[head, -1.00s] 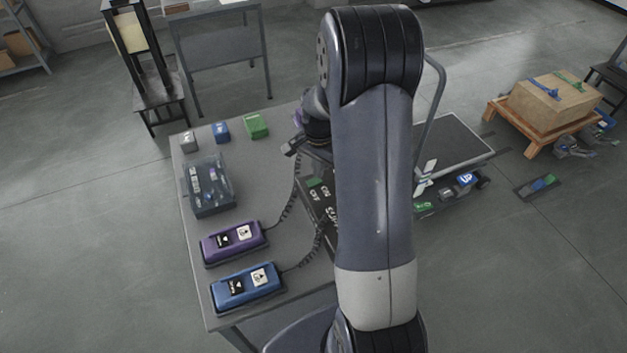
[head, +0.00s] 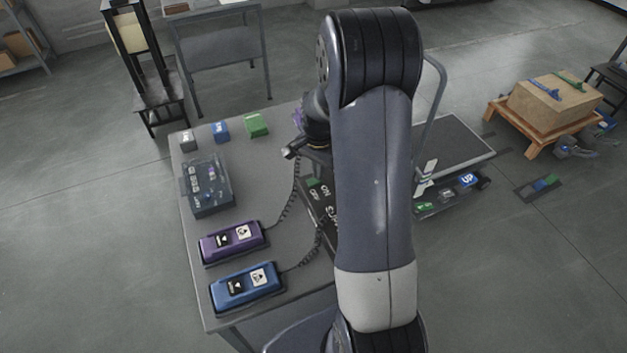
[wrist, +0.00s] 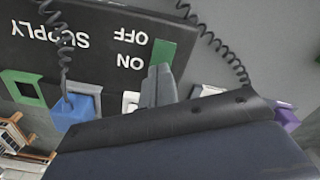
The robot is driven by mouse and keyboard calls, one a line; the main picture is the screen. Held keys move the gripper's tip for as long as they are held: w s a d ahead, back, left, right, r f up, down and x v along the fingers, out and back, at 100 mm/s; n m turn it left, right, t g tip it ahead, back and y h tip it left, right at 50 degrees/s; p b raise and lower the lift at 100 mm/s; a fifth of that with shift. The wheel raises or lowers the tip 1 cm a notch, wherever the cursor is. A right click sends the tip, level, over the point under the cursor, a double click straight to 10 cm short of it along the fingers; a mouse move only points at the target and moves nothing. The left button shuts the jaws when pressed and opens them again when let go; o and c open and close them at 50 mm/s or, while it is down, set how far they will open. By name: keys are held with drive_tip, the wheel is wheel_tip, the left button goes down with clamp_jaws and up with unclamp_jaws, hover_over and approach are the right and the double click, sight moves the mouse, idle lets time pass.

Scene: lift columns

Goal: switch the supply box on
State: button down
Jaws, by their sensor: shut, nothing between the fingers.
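The supply box (wrist: 85,45) is a dark panel lettered SUPPLY, ON and OFF, which reads upside down in the wrist view. A green piece (wrist: 163,53) sits beside the ON and OFF lettering. My gripper (wrist: 157,78) is shut and empty, its tips close to the green piece; I cannot tell whether they touch it. In the head view the supply box (head: 322,203) lies at the table's right side, partly hidden by my arm. The green piece (head: 313,182) shows there too. My gripper is mostly hidden behind my arm in that view.
A purple pendant (head: 232,242) and a blue pendant (head: 246,288) lie on the grey table (head: 255,185), with coiled cords running to the supply box. A clear-lidded box (head: 207,188) and three small blocks stand farther back. A cart (head: 450,150) stands right of my arm.

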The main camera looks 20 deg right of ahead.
drive_tip(key=shift+f, duration=0.25)
drive_tip(key=shift+r+p, duration=2.3)
drive_tip(key=shift+r, duration=1.3)
drive_tip(key=shift+f, duration=0.15)
wheel_tip(320, 180, down, 7)
drive_tip(key=b, duration=0.5)
